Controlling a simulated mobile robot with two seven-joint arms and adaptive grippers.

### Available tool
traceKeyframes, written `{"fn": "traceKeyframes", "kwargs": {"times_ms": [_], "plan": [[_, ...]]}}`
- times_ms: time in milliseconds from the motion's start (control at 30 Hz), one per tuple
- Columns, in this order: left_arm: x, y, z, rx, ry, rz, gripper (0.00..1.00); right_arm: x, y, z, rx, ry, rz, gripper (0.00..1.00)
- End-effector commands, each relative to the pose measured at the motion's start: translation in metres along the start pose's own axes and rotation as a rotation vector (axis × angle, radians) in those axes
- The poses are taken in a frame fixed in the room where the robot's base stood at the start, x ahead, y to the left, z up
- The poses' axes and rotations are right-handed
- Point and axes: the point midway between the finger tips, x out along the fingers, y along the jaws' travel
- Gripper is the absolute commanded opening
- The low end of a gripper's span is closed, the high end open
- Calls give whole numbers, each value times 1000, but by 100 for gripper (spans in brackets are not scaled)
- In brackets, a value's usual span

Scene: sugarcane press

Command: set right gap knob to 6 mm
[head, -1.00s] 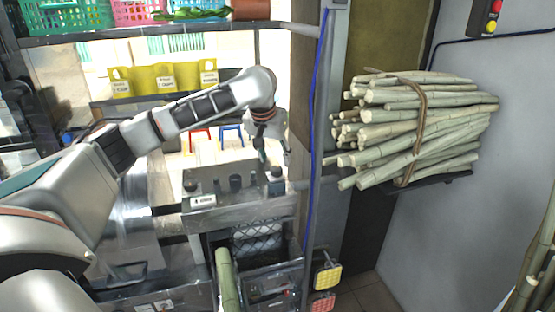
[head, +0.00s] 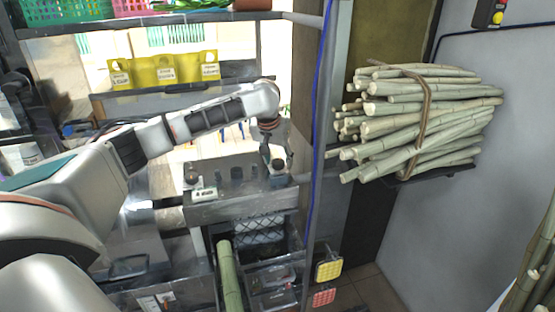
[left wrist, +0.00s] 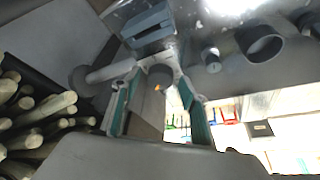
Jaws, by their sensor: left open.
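The sugarcane press (head: 240,207) stands below my left arm, with a row of dark round parts on its top. The right gap knob (head: 278,180) is the dark one at the right end of that row. My left gripper (head: 278,161) is open right above it, fingers pointing down. In the left wrist view a dark round knob (left wrist: 160,76) with a small orange mark shows between the two spread fingers; I cannot tell whether they touch it. The left knob (head: 191,172) is at the row's other end. The scale is too small to read. My right gripper is out of view.
A post (head: 322,130) with a blue cable stands close to the right of my gripper. A strapped cane bundle (head: 420,120) rests on a wall shelf to the right. A cane stalk (head: 229,275) stands in front of the press. Yellow bins (head: 165,72) are behind.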

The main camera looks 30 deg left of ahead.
Motion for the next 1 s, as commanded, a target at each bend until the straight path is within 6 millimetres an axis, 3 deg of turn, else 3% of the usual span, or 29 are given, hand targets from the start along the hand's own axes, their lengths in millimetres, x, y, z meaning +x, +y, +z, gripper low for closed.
{"fn": "traceKeyframes", "kwargs": {"times_ms": [167, 300, 667, 1000], "plan": [[0, 0, 0, 0, 0, 0, 42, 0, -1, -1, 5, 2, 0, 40], [0, 0, 0, 0, 0, 0, 6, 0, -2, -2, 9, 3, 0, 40], [0, 0, 0, 27, -1, 11, 6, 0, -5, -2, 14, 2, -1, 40], [0, -2, 0, 214, -2, 90, 6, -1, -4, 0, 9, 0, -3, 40]]}}
